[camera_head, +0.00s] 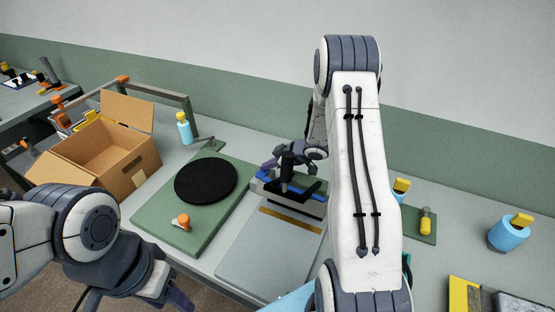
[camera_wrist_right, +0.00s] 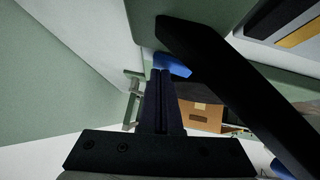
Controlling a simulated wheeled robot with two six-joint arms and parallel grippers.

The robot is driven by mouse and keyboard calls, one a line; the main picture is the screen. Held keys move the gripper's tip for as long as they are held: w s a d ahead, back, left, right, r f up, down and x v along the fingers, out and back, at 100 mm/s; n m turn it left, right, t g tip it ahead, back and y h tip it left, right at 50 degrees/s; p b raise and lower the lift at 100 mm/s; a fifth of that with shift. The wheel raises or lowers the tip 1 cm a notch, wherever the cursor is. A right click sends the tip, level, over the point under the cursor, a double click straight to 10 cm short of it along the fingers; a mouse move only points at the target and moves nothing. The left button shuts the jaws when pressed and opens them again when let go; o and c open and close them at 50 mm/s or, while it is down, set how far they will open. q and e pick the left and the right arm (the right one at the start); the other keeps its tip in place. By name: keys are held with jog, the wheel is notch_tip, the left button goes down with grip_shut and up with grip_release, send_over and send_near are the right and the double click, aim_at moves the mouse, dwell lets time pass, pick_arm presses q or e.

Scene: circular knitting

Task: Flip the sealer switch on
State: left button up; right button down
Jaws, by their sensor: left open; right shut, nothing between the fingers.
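The sealer (camera_head: 291,200) stands mid-table, a low grey and blue unit with a dark bar and a grey plate with an orange strip in front. My right gripper (camera_head: 268,165) is shut and empty, above the left rear end of the sealer. In the right wrist view its dark fingers (camera_wrist_right: 161,78) are together, close to a blue part (camera_wrist_right: 172,64); I cannot tell whether they touch. A black bar (camera_wrist_right: 220,72) crosses that view. I cannot make out the switch. My left gripper (camera_head: 180,298) is open and empty at the lower left, away from the sealer.
Left of the sealer lies a green board (camera_head: 221,216) with a black disc (camera_head: 206,181) and an orange-knobbed tool (camera_head: 182,222). An open cardboard box (camera_head: 104,153) and a blue bottle (camera_head: 184,128) stand further left. A blue container (camera_head: 508,235) stands at right.

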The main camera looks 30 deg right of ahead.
aim_at(264, 176)
jog(key=shift+d+b, duration=0.1)
jog(key=shift+b, duration=0.5)
jog(key=shift+a, duration=0.4)
jog(key=shift+d, duration=0.1)
jog(key=shift+s, duration=0.15)
pick_arm(q)
jog(key=shift+f, duration=0.1)
pick_arm(e)
jog(key=shift+s+a+r, duration=0.1)
jog(key=shift+s+a, duration=0.25)
jog(key=shift+a, duration=0.2)
jog(key=r+p, duration=0.2)
jog(key=r, duration=0.1)
jog(key=r+p, duration=0.1)
jog(key=shift+s+a+r+p, duration=0.15)
jog(key=shift+a+p, duration=0.15)
jog(key=shift+p, duration=0.1)
pick_arm(q)
jog(key=r, duration=0.2)
jog(key=r+b, duration=0.1)
jog(key=shift+d+r, duration=0.15)
jog(key=shift+d, duration=0.1)
pick_arm(e)
jog(key=v, duration=0.9)
jog(key=shift+s, duration=0.55)
